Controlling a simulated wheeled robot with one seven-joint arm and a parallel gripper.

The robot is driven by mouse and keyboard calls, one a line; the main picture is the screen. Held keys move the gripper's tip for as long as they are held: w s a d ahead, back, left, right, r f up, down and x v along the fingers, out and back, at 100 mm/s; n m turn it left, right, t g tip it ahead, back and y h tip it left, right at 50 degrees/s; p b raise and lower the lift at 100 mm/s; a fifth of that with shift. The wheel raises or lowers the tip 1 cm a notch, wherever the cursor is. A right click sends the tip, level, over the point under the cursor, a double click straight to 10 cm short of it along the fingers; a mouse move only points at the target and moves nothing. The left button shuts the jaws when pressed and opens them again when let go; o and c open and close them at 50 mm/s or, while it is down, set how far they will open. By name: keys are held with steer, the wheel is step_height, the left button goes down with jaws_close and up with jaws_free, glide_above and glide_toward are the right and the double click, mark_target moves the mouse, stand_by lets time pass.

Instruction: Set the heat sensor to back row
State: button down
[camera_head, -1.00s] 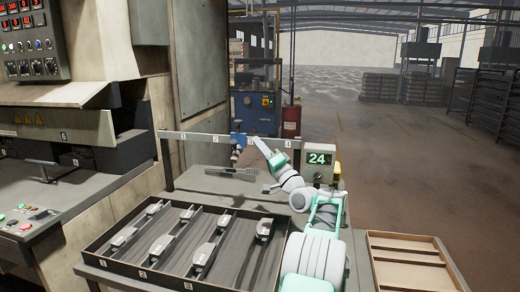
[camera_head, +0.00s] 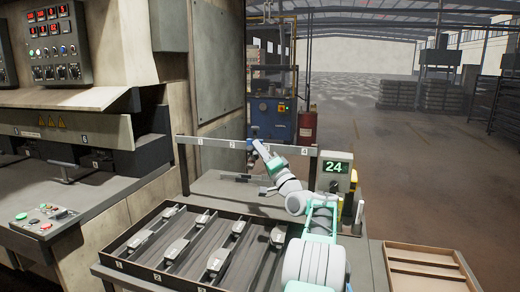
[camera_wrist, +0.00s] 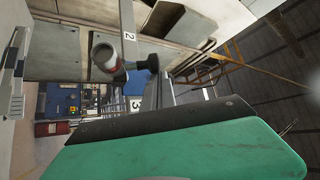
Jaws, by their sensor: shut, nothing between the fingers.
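The rail (camera_head: 195,141) crosses the back of the bench, with number plates along it. The heat sensor seems to be the small dark and blue unit (camera_head: 254,131) on the rail near plate 2, mostly hidden by my arm's end. In the wrist view a red and white cylinder with a dark bracket (camera_wrist: 108,58) stands at the rail between plates 2 and 3. My gripper (camera_head: 262,149) is shut and empty, close to that unit. I cannot tell whether they touch. A green and black part of my arm fills the bottom of the wrist view.
A dark tray (camera_head: 110,262) with numbered lanes holds several grey brake shoes in front. A display reading 24 (camera_head: 336,167) stands right of the rail. A wooden box (camera_head: 425,262) lies at the lower right. The press (camera_head: 60,130) fills the left side.

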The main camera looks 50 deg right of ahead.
steer(key=n+y+b, duration=0.1)
steer(key=b, duration=0.1)
steer(key=a+f+n+t+b, duration=0.1)
steer(key=b, duration=0.2)
steer(key=n+t+y+b, duration=0.1)
steer(key=n+b, duration=0.1)
steer(key=shift+s+a+f+y+b, duration=0.15)
steer(key=shift+s+a+y+b, duration=0.1)
steer(key=shift+s+y+b, duration=0.1)
steer(key=s+d+r+p, duration=0.1)
steer(key=p, duration=0.1)
steer(key=d+r+p, duration=0.1)
steer(key=d+p, duration=0.1)
steer(key=shift+s+r, duration=0.15)
steer(key=shift+s, duration=0.2)
steer(key=b+v, duration=0.1)
steer(key=v, duration=0.7)
steer(key=shift+s+f, duration=0.25)
steer(key=shift+f, duration=0.1)
